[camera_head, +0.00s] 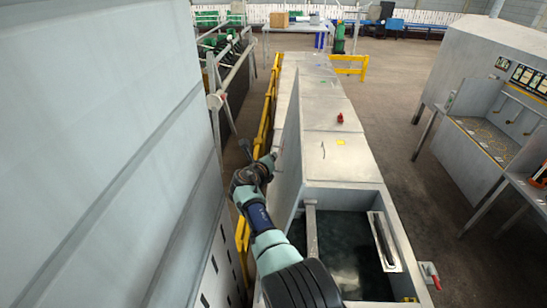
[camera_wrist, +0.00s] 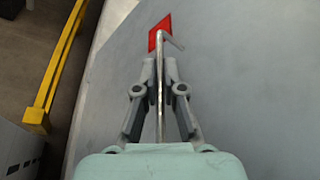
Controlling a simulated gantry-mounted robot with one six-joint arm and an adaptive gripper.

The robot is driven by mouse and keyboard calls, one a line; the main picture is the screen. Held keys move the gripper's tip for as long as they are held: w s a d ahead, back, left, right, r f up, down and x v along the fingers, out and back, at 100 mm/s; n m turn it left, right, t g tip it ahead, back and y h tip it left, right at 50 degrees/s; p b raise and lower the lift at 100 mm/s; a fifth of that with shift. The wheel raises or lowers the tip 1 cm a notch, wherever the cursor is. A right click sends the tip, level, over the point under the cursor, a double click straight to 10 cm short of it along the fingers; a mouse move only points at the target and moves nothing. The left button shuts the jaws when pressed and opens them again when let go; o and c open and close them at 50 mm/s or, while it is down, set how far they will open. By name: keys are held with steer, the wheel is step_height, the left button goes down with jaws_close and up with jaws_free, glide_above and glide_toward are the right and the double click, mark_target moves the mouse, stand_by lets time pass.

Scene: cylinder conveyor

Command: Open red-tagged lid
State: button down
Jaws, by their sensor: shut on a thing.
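The red tag (camera_wrist: 160,32) is a small red square on a broad grey panel, the lid (camera_wrist: 245,85), in the wrist view. A thin bent metal handle (camera_wrist: 160,75) runs from beside the tag down between my fingers. My gripper (camera_wrist: 160,72) is shut on this handle. In the head view my gripper (camera_head: 270,160) is at the left side of a grey panel (camera_head: 288,150) that stands raised along the tank row. The tag's face is turned away there. In front of the panel an open tank (camera_head: 345,240) shows dark liquid.
A closed lid with a yellow tag (camera_head: 340,142) lies behind the open tank. A small red object (camera_head: 340,118) stands farther back. A yellow rail (camera_head: 265,115) runs along the left. A grey workstation (camera_head: 495,110) stands at the right, with open floor between.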

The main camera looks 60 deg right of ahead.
steer(key=shift+w+a+f+n, duration=0.1)
steer(key=shift+w+a+n, duration=0.2)
steer(key=shift+w, duration=0.1)
steer(key=c, duration=1.3)
jaws_free()
steer(key=shift+a, duration=0.1)
steer(key=v, duration=1.2)
steer(key=shift+w, duration=0.15)
steer(key=shift+c, duration=0.2)
